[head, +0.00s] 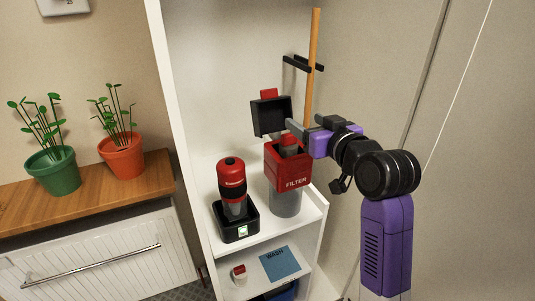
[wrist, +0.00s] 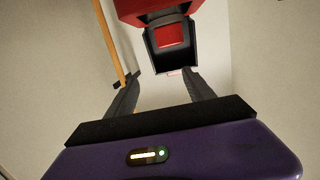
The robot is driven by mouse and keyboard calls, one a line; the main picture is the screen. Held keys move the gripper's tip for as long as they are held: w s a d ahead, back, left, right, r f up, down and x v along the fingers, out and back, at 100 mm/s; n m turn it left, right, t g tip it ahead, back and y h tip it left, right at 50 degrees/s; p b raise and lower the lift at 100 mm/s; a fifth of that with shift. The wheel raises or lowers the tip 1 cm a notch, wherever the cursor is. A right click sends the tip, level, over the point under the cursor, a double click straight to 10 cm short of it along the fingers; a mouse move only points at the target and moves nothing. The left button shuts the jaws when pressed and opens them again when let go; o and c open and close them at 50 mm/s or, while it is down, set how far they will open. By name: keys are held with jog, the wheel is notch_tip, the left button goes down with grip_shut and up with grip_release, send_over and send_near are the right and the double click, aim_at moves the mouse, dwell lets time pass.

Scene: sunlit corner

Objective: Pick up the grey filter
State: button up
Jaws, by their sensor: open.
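A red housing marked FILTER (head: 290,177) sits on top of a grey cylinder (head: 286,202) on the upper shelf. Its dark square lid (head: 270,118) stands open. The grey filter (head: 288,150) appears to be the grey piece under a red cap (head: 288,139) at the housing's top; most of it is hidden inside. My gripper (head: 299,130) is open, close above and beside this cap in the head view. In the wrist view my gripper (wrist: 160,90) has nothing between its fingers. A red and black part (wrist: 170,45) shows beyond the fingertips.
A red and black hand device (head: 231,183) stands in a black dock (head: 238,228) at the left. A small red-topped piece (head: 239,271) and a blue card (head: 280,264) lie on the lower shelf. An orange pole (head: 312,70) stands behind my gripper.

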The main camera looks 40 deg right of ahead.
aim_at(284, 135)
jog(key=shift+n+g+y, duration=0.3)
jog(key=shift+g+y, duration=0.4)
jog(key=shift+g, duration=0.1)
jog(key=f, duration=0.1)
jog(key=a+f, duration=0.1)
jog(key=f, duration=0.2)
jog(key=shift+w+a, duration=0.1)
jog(key=shift+a, duration=0.3)
jog(key=shift+w+f, duration=0.2)
jog(key=shift+a+p+x, duration=0.15)
jog(key=shift+p+x, duration=0.1)
jog(key=shift+x, duration=1.55)
jog(key=shift+a+p+x, duration=0.15)
jog(key=shift+p+x, duration=0.05)
jog(key=shift+x, duration=1.6)
jog(key=shift+w, duration=0.1)
grip_shut()
jog(key=shift+r, duration=0.1)
